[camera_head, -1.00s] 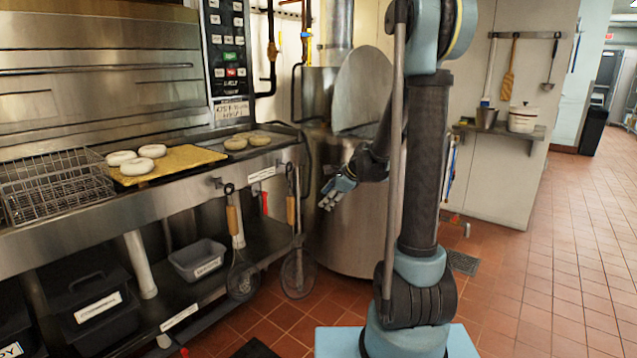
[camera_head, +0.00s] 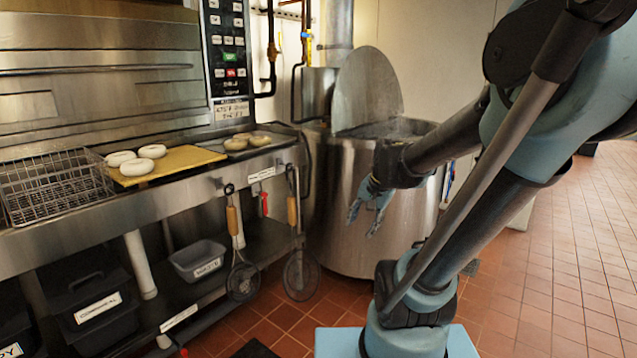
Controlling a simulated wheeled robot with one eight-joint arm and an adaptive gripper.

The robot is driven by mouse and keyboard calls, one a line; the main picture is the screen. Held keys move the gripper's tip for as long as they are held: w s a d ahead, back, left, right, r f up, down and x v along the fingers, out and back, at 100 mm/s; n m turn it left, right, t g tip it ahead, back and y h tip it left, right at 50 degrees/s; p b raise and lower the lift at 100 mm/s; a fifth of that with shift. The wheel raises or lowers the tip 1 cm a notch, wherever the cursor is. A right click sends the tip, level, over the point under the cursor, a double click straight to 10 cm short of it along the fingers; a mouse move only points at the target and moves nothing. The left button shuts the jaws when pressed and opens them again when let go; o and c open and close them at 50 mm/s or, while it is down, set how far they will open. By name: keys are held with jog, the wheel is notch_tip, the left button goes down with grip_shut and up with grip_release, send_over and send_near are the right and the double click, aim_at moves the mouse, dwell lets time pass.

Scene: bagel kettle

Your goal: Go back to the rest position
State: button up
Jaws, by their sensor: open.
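My gripper (camera_head: 369,208) is open and empty, with its fingers pointing down. It hangs in front of the large steel kettle (camera_head: 345,235), to the right of the counter (camera_head: 110,218). My arm reaches in from the right side of the picture and folds back down toward the gripper. Pale bagels (camera_head: 152,151) lie on the yellow board (camera_head: 180,164) on the counter. Browner bagels (camera_head: 259,139) lie on a dark tray right of the board. My gripper is apart from all of them.
A wire basket (camera_head: 58,187) stands on the counter at the left. Two skimmers (camera_head: 242,280) hang from the counter front, near the gripper's left. A grey bin (camera_head: 198,260) and black tubs (camera_head: 90,290) sit on the lower shelf. The kettle's round lid (camera_head: 368,90) stands open. Tiled floor is clear at right.

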jog(key=s+d+f+n+h, duration=0.1)
jog(key=s+d+f+n, duration=0.1)
jog(key=s, duration=0.4)
jog(key=s+d+f+n+g+h, duration=0.1)
jog(key=s+d+f+n, duration=0.1)
jog(key=s+n, duration=0.3)
jog(key=shift+s+d+f, duration=0.25)
jog(key=shift+s+d, duration=0.55)
jog(key=shift+s, duration=0.4)
jog(key=shift+w+f, duration=0.2)
jog(key=shift+w, duration=0.3)
jog(key=shift+c, duration=0.6)
